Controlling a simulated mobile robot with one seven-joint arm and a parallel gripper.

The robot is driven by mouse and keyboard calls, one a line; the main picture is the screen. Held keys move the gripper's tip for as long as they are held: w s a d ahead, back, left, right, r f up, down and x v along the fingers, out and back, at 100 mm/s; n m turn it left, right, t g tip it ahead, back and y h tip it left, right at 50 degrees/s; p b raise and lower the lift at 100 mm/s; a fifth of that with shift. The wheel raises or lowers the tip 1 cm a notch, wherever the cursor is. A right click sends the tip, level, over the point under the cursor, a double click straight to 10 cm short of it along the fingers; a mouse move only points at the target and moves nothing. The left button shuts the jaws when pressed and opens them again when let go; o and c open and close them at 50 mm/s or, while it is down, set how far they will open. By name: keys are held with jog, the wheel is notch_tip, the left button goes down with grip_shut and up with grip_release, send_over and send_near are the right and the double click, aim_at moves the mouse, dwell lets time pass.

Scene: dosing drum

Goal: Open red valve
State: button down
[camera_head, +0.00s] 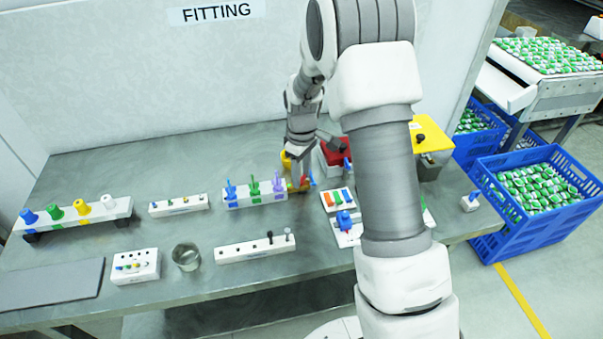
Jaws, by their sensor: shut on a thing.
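A white block (237,203) stands at the middle of the bench with upright blue, green and purple valves on it. A small red part, which looks like the red valve (304,184), shows at the right end of this block. My gripper (297,172) reaches down from above, its fingers shut at the red valve. The fingers hide most of the valve, so how far its handle is turned cannot be told. A yellow part (286,159) shows just behind the fingers, and a small blue part (312,178) just to their right.
A red box (336,152) and a yellow-lidded box (432,134) stand behind and right. A metal cup (186,257), small racks and a white stand (120,209) with coloured plugs occupy the left and front. My arm covers part of the bench's right side. Blue crates (483,222) stand right.

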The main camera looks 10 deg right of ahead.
aim_at(302, 178)
jog(key=m, duration=0.4)
jog(key=shift+m+b, duration=0.3)
jog(key=shift+m, duration=1.9)
jog(key=shift+c, duration=2)
grip_release()
notch_tip(302, 178, up, 18)
jog(key=p, duration=0.1)
jog(key=shift+f, duration=0.25)
